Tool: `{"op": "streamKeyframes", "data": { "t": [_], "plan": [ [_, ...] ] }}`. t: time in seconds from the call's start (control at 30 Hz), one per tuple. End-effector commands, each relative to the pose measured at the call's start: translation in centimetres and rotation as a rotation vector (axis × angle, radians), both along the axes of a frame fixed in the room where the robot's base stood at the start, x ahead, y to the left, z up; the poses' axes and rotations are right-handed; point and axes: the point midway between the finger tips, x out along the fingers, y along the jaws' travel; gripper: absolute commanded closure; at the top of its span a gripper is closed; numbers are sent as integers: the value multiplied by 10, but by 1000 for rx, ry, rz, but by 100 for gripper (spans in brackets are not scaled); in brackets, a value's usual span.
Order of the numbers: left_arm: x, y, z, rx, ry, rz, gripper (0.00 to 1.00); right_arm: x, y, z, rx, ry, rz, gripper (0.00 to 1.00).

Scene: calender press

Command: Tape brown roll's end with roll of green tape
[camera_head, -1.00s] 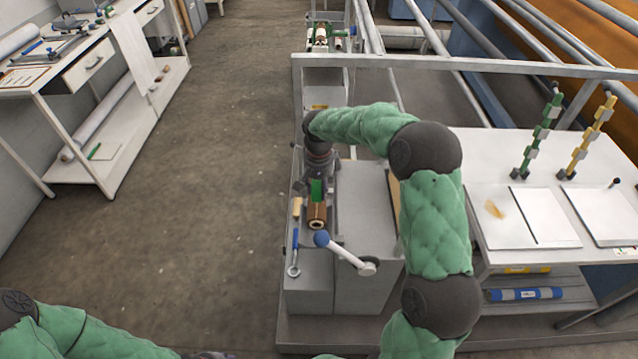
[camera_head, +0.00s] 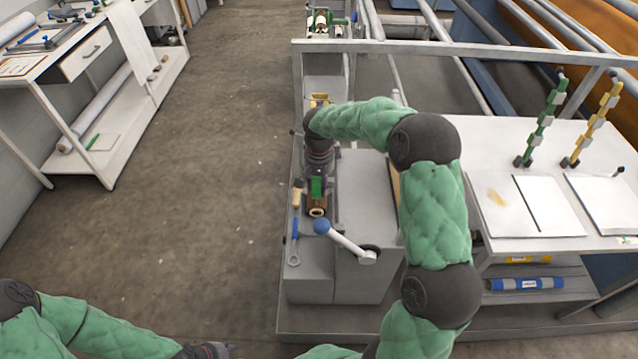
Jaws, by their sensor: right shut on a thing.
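The brown roll (camera_head: 317,209) lies on the narrow grey machine top, its open pale end facing me. My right gripper (camera_head: 317,180) points down over the far part of the roll. It is shut on a small green thing, which looks like the roll of green tape (camera_head: 317,187), at or just above the brown roll. The gripper and wrist hide much of both, so I cannot tell whether the tape touches the roll. My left gripper (camera_head: 210,350) is only partly visible at the bottom edge, away from the machine; its jaws are unclear.
A blue-knobbed lever (camera_head: 345,241) sticks out just in front of the roll. A blue-handled wrench (camera_head: 294,241) and a wooden-handled tool (camera_head: 297,194) lie to its left. A white table (camera_head: 490,160) with green and yellow racks stands right. The floor at left is clear.

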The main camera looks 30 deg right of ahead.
Motion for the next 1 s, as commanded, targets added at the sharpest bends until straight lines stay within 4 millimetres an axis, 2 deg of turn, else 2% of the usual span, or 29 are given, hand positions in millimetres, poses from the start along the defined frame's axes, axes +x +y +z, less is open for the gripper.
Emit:
{"op": "streamKeyframes", "data": {
  "t": [1.0],
  "plan": [
    [0, 0, -3, 0, 0, 0, 60, 0, 0, -6, 0, 0, 0, 87]
  ]
}}
